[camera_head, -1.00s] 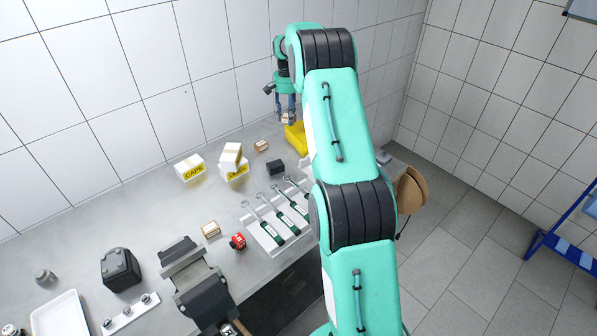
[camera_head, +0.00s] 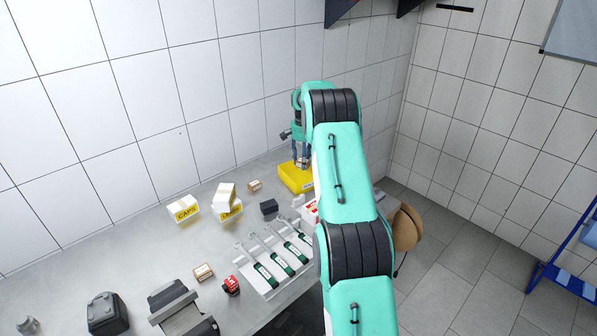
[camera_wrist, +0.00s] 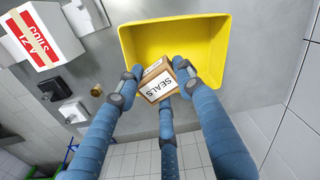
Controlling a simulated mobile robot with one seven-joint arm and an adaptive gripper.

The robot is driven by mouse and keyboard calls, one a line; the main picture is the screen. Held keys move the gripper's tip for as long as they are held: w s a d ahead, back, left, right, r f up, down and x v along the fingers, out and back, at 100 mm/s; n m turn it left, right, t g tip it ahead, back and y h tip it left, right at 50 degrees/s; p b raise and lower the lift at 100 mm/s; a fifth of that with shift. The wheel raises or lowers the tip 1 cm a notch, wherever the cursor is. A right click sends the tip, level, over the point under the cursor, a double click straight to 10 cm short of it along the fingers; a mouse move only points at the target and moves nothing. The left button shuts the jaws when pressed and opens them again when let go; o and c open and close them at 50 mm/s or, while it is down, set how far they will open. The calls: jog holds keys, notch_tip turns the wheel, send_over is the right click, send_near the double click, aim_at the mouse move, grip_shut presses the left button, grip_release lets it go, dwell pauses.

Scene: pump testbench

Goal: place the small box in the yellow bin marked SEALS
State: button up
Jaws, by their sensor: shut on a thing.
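The small cardboard box (camera_wrist: 183,70) has white faces, one reading SEALS. It is held between the blue fingers of my gripper (camera_wrist: 157,82), which is shut on it. The yellow bin (camera_wrist: 131,42) opens behind the box in the wrist view, and the box overlaps its near rim there. In the head view the bin (camera_head: 287,178) stands at the far end of the bench by the wall. My gripper (camera_head: 302,163) is over it; the box is too small to make out clearly there. I cannot tell whether the box is below the bin's rim.
A white COILS box (camera_wrist: 45,35) stands beside the bin. A CAPS bin (camera_head: 184,210), another yellow-marked bin (camera_head: 232,212) holding a white box, a small carton (camera_head: 255,185), a dark block (camera_head: 269,207) and a wrench tray (camera_head: 262,283) occupy the bench.

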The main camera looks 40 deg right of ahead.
aim_at(302, 178)
jog(key=shift+f+b, duration=0.4)
jog(key=shift+f, duration=2.1)
jog(key=shift+f, duration=0.1)
jog(key=shift+f+b, duration=0.35)
jog(key=shift+f, duration=2)
jog(key=shift+f, duration=0.15)
jog(key=o, duration=1.2)
jog(key=shift+c, duration=0.2)
notch_tip(302, 178, up, 12)
jog(key=shift+r+p, duration=0.15)
jog(key=shift+p, duration=0.8)
